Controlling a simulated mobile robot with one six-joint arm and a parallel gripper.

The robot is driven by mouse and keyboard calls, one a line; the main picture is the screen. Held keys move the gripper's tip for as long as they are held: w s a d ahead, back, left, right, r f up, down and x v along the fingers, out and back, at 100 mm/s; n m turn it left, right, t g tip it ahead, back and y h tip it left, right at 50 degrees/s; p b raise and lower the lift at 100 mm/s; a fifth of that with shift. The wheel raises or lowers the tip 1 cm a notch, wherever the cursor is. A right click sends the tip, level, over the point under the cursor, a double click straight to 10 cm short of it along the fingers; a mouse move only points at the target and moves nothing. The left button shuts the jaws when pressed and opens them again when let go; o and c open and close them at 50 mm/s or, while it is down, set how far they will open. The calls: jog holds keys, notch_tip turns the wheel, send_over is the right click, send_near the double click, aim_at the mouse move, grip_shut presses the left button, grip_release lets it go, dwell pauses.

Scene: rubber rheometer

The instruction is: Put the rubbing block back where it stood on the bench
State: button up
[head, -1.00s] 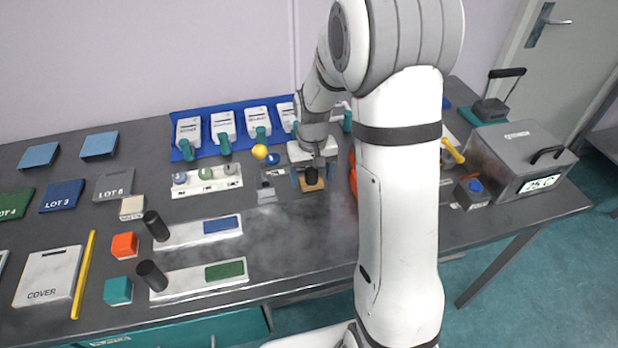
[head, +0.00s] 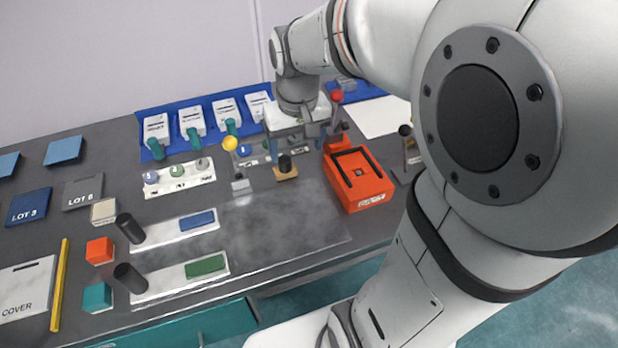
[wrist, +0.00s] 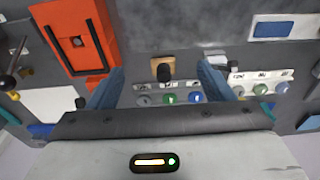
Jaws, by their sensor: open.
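The rubbing block (head: 287,174) is a small tan block with a black knob on top. It stands upright on the dark bench (head: 300,212), left of the orange machine (head: 359,190) in the head view. The block also shows in the wrist view (wrist: 163,63), beyond the fingertips and between their lines. My gripper (head: 303,150) is open and empty, raised up and back from the block. Its two blue fingers (wrist: 160,80) are wide apart and do not touch the block.
A yellow-knobbed lever (head: 231,145) stands left of the block, and a red-knobbed one (head: 337,98) stands behind the orange machine. A strip with several round pieces (head: 180,177) lies to the left. The bench in front of the block is clear but smudged.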

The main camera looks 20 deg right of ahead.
jog(key=s+t, duration=0.1)
jog(key=s, duration=1)
jog(key=shift+a+f+t, duration=0.2)
jog(key=shift+a+t, duration=0.1)
jog(key=shift+a, duration=0.1)
